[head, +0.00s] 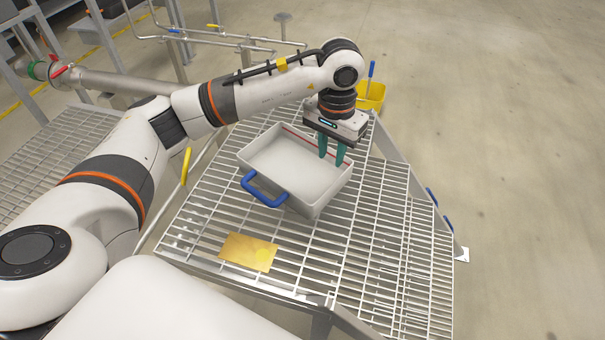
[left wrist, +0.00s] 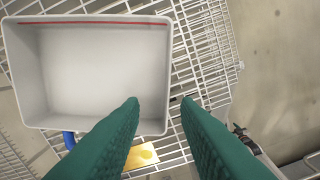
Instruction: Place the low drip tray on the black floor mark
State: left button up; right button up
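A light grey, shallow tray (head: 290,165) with a red line inside and a blue handle (head: 264,189) rests on a wire-grid platform (head: 330,260). In the left wrist view the tray (left wrist: 100,75) fills the upper left. My left gripper (head: 331,150) points down at the tray's right side, its green fingers apart. In the left wrist view the left fingertip overlaps the tray floor and the right fingertip lies beyond its side wall. I cannot tell whether either finger touches the wall. My right gripper is out of view. I see no black floor mark.
A gold plate (head: 248,252) lies on the platform in front of the tray. A yellow bucket (head: 373,96) stands behind the platform. Pipes (head: 110,83) and rails run at the back left. Open concrete floor (head: 520,130) extends to the right, with a small white piece (head: 463,255) near the platform edge.

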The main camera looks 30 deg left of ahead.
aim_at(334, 184)
pick_arm(q)
jog(key=shift+m, duration=0.3)
jog(key=f, duration=0.3)
jog(key=d+f+p, duration=0.1)
jog(key=f, duration=0.2)
jog(key=shift+f, duration=0.55)
notch_tip(334, 184, down, 4)
jog(key=shift+w+d+f+p, duration=0.15)
jog(key=shift+p, duration=0.4)
jog(key=shift+f, duration=0.35)
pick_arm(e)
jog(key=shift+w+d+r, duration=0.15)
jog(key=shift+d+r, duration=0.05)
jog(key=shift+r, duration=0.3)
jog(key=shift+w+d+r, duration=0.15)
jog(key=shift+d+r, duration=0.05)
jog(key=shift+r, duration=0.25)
pick_arm(q)
jog(key=shift+c, duration=0.3)
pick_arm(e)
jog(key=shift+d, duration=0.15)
pick_arm(q)
grip_shut()
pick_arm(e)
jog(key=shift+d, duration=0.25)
